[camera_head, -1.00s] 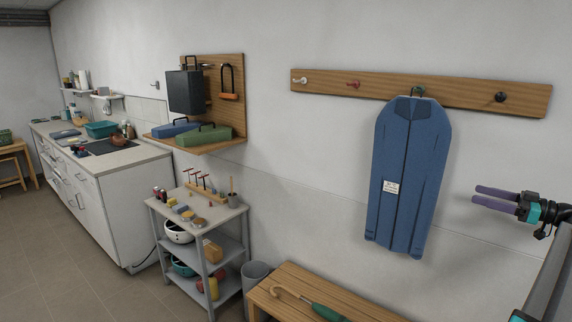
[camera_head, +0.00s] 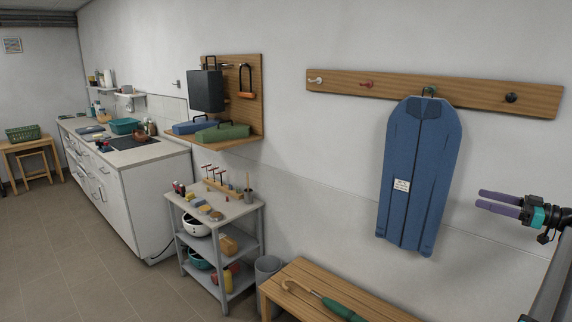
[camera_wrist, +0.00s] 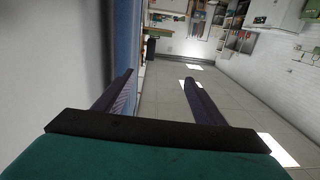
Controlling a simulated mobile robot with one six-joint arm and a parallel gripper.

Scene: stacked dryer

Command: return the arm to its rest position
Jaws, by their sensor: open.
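My gripper (camera_head: 499,203) is at the right edge of the head view, with its purple-grey fingers pointing left. The fingers are apart and nothing is between them. It stands to the right of the blue garment bag (camera_head: 416,170) and apart from it. The wrist view shows both fingers (camera_wrist: 159,100) spread, with open floor beyond them and a blue strip, probably the bag, along the left finger. Part of my arm is cut off at the right edge of the head view.
The garment bag hangs from a wooden hook rail (camera_head: 433,95). A wooden bench (camera_head: 330,283) with a green umbrella stands below. A grey shelf cart (camera_head: 214,214), a bin (camera_head: 267,270) and a white counter (camera_head: 147,153) are to the left. The floor at left is clear.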

